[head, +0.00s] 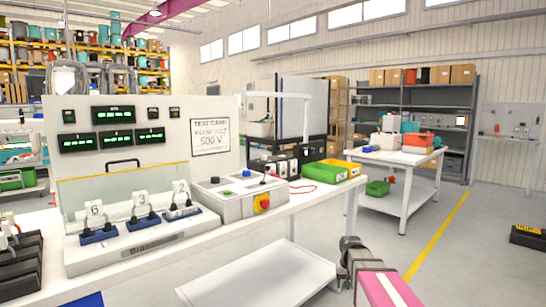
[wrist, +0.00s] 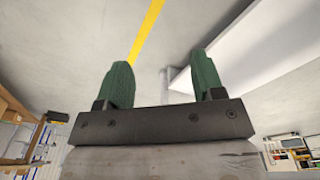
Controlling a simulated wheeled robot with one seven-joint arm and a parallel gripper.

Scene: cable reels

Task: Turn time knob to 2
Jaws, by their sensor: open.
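A grey control box (head: 240,198) sits on the white bench, right of the large test panel. The knobs are not in the wrist view. My arm shows low at the right in the head view, apart from the box.
The test panel (head: 220,112) has green displays and numbered plugs in blue sockets (head: 98,235). A yellow bin (head: 341,167) and a green bin (head: 322,175) stand behind the box. A lower shelf (head: 245,280) juts out under the bench.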

